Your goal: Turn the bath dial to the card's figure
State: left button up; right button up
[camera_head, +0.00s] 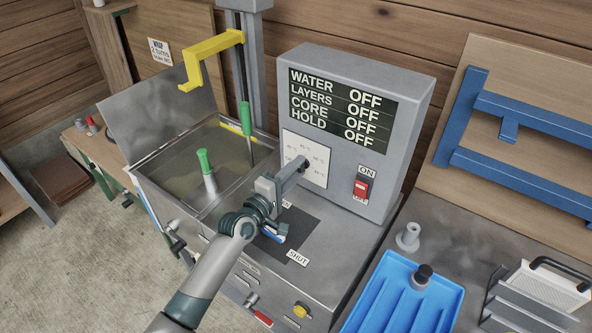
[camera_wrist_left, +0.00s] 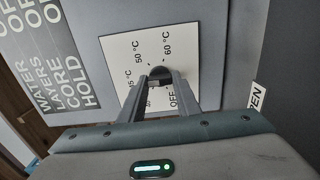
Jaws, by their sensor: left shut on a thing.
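The bath dial (camera_head: 306,161) sits on a white scale plate (camera_head: 321,154) on the grey control box (camera_head: 403,68). My left gripper (camera_head: 298,168) is shut on the dial's knob. In the left wrist view the dark knob (camera_wrist_left: 160,72) sits between the fingertips. The scale plate (camera_wrist_left: 118,50) there shows OFF, 50 °C, 60 °C and other marks partly hidden by the fingers. I cannot tell which mark the dial points to. A white card (camera_head: 159,52) hangs at the back left; its top line seems to read WRAP, and its smaller print is unclear. My right gripper is out of view.
The display (camera_head: 342,108) reads OFF for water, layers, core and hold. A red switch (camera_head: 361,188) is beside the dial plate. The open bath (camera_head: 160,190) with green-handled tools is at left. A blue tray (camera_head: 390,292) and a blue rack (camera_head: 530,112) are at right.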

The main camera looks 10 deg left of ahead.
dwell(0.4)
pick_arm(q)
jog(key=o, duration=1)
jog(key=shift+o, duration=0.2)
jog(key=shift+r, duration=0.1)
